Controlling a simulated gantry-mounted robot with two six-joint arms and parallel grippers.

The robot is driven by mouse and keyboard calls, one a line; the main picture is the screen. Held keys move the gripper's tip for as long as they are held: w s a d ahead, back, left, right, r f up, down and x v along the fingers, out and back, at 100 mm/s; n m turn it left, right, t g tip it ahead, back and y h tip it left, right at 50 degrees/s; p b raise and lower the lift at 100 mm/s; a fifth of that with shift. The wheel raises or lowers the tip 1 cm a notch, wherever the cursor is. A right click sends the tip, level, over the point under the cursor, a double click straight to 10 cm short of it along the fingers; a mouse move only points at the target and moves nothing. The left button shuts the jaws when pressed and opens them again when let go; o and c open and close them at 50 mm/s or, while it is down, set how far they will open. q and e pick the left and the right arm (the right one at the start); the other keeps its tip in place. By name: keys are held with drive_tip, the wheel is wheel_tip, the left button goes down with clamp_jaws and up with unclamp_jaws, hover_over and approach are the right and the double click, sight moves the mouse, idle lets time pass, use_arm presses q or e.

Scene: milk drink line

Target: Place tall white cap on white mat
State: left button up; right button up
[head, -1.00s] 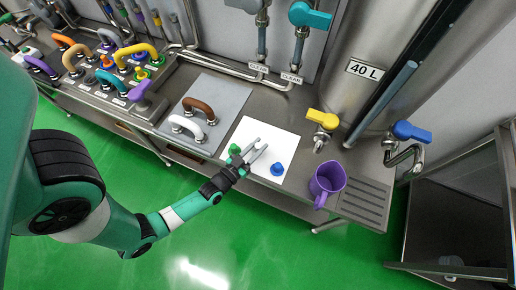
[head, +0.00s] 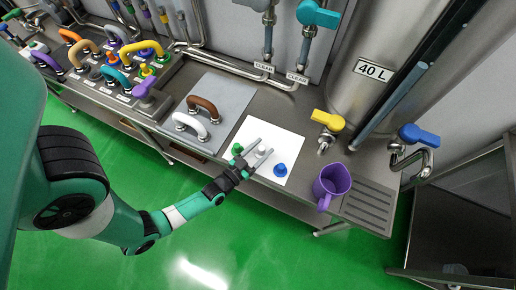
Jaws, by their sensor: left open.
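The white mat (head: 294,148) lies on the steel counter, near its front edge. A pale, whitish cap (head: 263,150) stands on the mat between the fingertips of my left gripper (head: 259,152). That gripper is open and low over the mat, with a finger on either side of the cap. I cannot tell whether the fingers touch it. A green cap (head: 237,148) is at the mat's left edge, partly beside the gripper. A blue cap (head: 280,169) stands on the mat's front part. My right gripper is not in view.
A grey mat (head: 229,92) with a brown handle pipe (head: 203,105) and a white one (head: 190,124) lies to the left. A purple jug (head: 331,184) stands to the right near the counter edge. A yellow-handled tap (head: 327,121) is behind it.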

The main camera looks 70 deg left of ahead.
use_arm(q)
drive_tip(key=shift+s+r, duration=0.1)
drive_tip(key=shift+r, duration=0.15)
drive_tip(key=p+v, duration=0.2)
drive_tip(key=v, duration=0.9)
drive_tip(key=shift+s+d, duration=0.2)
drive_tip(key=shift+s, duration=0.15)
